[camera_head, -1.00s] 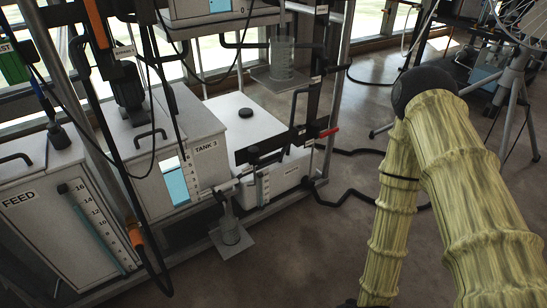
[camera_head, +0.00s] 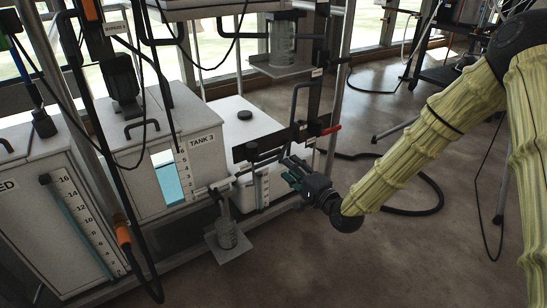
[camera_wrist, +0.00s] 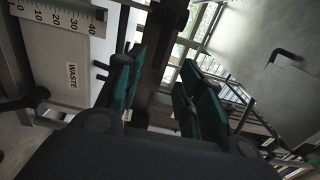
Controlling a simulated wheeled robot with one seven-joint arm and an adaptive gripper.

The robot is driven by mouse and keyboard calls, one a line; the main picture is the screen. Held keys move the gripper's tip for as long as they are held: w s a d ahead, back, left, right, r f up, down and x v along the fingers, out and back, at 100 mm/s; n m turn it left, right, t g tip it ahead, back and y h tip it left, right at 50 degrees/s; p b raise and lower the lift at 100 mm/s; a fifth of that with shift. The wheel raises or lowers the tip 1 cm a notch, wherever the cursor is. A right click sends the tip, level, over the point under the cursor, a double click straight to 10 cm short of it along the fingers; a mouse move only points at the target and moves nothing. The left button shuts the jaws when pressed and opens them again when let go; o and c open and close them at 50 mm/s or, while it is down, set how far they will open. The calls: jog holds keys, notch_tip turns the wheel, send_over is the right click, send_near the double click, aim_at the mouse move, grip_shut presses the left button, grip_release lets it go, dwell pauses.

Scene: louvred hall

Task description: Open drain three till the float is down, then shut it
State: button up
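Tank 3 (camera_head: 134,160) is a pale box with its name on the front and a window showing blue liquid (camera_head: 172,182). A number scale (camera_head: 185,172) runs beside the window; I cannot make out the float. A small outlet fitting (camera_head: 215,190) sits at the tank's lower right, above a clear cylinder (camera_head: 227,233); its valve position is unclear. My gripper (camera_head: 289,172) is open and empty, right of the fitting and in front of the black panel (camera_head: 258,148). In the wrist view, its green-padded fingers (camera_wrist: 160,92) are apart, with a dark bar behind them.
A white waste box (camera_wrist: 60,50) with a scale is close on the left of the wrist view. A red-ended handle (camera_head: 330,130) juts from the rack post. The feed tank (camera_head: 75,235) stands at left. Black hoses (camera_head: 420,210) lie on the floor at right.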

aim_at(275, 154)
jog(key=shift+b+x, duration=0.7)
jog(key=shift+x, duration=4.2)
jog(key=shift+r+p, duration=0.1)
jog(key=shift+p, duration=0.5)
grip_shut()
